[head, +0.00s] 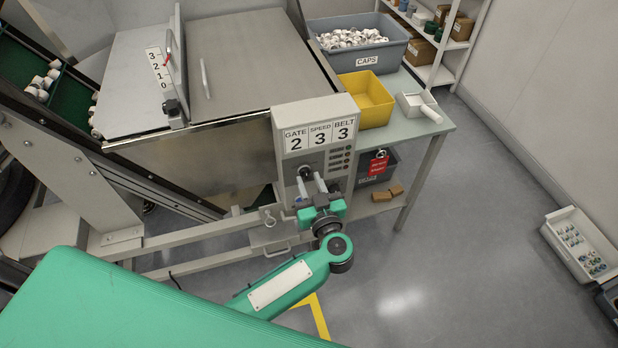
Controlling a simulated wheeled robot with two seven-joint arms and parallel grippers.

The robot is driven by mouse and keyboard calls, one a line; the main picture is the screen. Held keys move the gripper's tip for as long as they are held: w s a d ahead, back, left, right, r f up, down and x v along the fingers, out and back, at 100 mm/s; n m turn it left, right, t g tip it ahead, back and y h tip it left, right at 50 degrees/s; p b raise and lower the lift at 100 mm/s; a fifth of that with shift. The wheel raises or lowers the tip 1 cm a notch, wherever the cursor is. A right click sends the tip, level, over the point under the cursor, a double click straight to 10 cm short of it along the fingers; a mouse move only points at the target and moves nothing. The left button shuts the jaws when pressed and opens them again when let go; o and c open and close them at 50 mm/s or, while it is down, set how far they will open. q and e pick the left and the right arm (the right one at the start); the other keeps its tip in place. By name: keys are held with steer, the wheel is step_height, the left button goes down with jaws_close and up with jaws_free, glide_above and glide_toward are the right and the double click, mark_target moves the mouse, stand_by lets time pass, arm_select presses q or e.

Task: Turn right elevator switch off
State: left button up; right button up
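The grey control box (315,112) stands at the front of the machine, with a card reading GATE 2, SPEED 3, BELT 3. A dark round knob (305,171) sits on its face below the card; its switch position is too small to read. My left gripper (311,181) is at the box face, close to the knob, with its two fingers apart. I cannot tell whether a finger touches the knob. No label naming an elevator switch is readable. My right gripper is not in view.
A column of small dark controls (338,160) runs down the box's right side. A yellow bin (366,100), a grey CAPS bin (367,58) and a scoop (420,106) stand on the side table (430,124).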

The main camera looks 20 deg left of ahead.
arm_select(q)
steer(key=shift+w+a, duration=0.4)
steer(key=shift+w, duration=0.2)
steer(key=c, duration=0.6)
